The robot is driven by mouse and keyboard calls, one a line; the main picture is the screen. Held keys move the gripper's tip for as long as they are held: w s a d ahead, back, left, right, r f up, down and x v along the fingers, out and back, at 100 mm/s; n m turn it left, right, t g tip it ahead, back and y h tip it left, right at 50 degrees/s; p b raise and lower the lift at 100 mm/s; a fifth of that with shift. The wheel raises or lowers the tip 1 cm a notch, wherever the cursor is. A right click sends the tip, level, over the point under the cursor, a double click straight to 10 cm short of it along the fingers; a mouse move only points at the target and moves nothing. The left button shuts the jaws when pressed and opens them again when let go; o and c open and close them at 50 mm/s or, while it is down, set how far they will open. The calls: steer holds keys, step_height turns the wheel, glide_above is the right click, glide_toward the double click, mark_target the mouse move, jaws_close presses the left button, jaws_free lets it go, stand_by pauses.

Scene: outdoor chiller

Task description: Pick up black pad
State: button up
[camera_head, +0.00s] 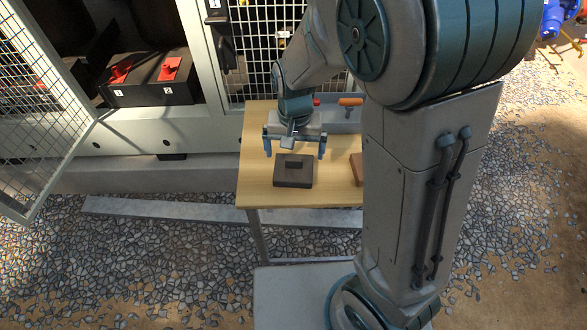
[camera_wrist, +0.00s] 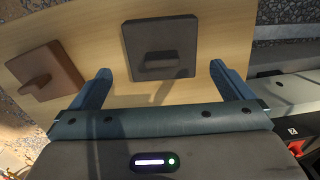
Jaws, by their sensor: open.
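The black pad (camera_head: 286,180) is a dark square block with a small raised handle on top. It lies flat on the wooden table (camera_head: 256,196), near its front edge. My gripper (camera_head: 295,155) is open and empty, just behind and above the pad in the head view. In the wrist view the black pad (camera_wrist: 158,50) lies ahead of the two blue fingers, between their lines and apart from them. My gripper (camera_wrist: 160,85) shows both fingers spread wide there.
A brown pad (camera_wrist: 45,77) with a handle lies beside the black one, partly hidden by my arm in the head view. An orange-handled item (camera_head: 350,102) is at the table's back. A black box with red switches (camera_head: 150,80) stands inside the open cabinet at left.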

mark_target(293, 159)
steer(key=shift+w+a+f, duration=0.1)
steer(key=shift+w+f, duration=0.05)
steer(key=shift+f, duration=3.6)
steer(key=c, duration=0.9)
steer(key=shift+r, duration=0.1)
